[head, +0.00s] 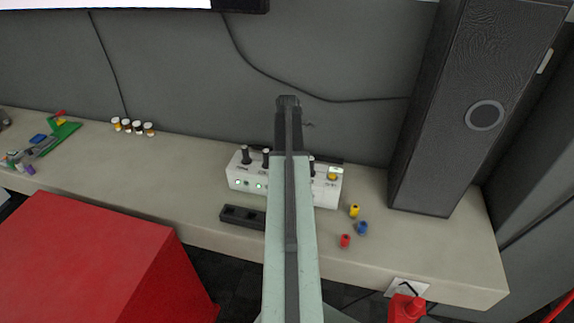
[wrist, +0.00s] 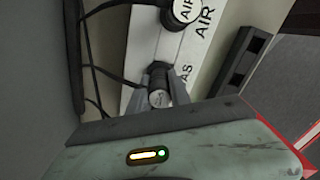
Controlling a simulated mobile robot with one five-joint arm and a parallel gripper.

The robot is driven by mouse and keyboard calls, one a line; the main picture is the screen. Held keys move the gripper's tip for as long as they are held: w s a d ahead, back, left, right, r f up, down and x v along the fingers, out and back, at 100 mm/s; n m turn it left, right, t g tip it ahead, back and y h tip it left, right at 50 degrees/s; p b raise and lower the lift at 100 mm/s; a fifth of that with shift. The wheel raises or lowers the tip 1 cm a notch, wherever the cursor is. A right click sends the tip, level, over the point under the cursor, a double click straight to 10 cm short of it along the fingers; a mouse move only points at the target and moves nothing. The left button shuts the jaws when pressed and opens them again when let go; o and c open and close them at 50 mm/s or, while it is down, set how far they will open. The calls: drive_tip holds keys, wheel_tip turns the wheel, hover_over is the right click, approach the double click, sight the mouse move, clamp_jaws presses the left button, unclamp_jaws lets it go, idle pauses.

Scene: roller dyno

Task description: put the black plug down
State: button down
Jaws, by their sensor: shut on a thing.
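In the wrist view my gripper (wrist: 161,76) is shut on a black plug (wrist: 158,97) with a grey, marked end. The plug is in front of the white panel box (wrist: 141,58), beside lettering that ends in "AS". I cannot tell whether it touches the box. In the head view the box (head: 241,173) stands on the bench, with black plugs upright on its top. My arm covers the middle of the box, and the held plug and fingertips cannot be made out there.
A black two-slot holder (head: 232,216) lies in front of the box; it also shows in the wrist view (wrist: 236,69). Yellow (head: 355,211), blue (head: 362,228) and red (head: 345,240) caps lie to the right. A tall black speaker-like cabinet (head: 447,130) stands at the right. The bench (head: 170,168) is clear at left-centre.

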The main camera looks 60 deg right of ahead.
drive_tip(key=shift+f, duration=0.25)
drive_tip(key=c, duration=1.2)
unclamp_jaws()
drive_tip(key=shift+r, duration=0.15)
wheel_tip(320, 180, up, 12)
drive_tip(key=p, duration=1.2)
drive_tip(key=shift+r+p, duration=0.25)
drive_tip(key=shift+p, duration=0.15)
drive_tip(key=shift+f, duration=0.1)
